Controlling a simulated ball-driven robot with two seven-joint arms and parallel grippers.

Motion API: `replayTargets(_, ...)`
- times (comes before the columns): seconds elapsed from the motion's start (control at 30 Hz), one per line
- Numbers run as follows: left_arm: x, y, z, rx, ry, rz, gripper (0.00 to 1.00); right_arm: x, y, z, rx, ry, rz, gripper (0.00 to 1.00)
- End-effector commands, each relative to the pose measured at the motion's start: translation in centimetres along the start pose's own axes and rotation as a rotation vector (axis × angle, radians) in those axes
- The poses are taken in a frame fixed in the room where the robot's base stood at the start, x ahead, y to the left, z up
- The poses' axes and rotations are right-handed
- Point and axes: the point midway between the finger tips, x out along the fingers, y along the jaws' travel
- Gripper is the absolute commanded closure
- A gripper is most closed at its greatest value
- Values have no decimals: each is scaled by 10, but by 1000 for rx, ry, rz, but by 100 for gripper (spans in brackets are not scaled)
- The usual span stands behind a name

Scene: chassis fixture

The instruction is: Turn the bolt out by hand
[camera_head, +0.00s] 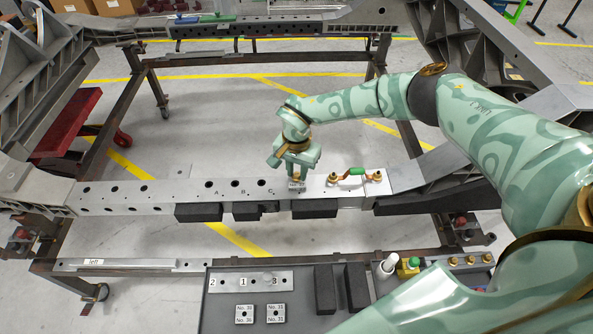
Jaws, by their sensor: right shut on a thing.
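My right gripper (296,175) points down at the top of the silver chassis beam (120,199), just right of the hole marked C. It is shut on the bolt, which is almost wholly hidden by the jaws. A small grey labelled block (297,186) sits on the beam directly under the jaws. My left gripper is not in view.
A fixture with a green handle (355,171) and brass-coloured bolts (333,178) stands on the beam, right of my gripper. A rail marked "left" (130,265) lies front left.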

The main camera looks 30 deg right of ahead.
Motion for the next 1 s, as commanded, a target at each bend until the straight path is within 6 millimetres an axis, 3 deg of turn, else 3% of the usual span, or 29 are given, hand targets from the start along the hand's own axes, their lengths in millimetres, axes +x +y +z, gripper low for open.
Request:
replayTargets(0.17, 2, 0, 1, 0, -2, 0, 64, 0, 0, 0, -122, 0, 0, 100)
replayTargets(1.0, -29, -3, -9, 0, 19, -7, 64, -49, 0, 0, -116, 1, -1, 100)
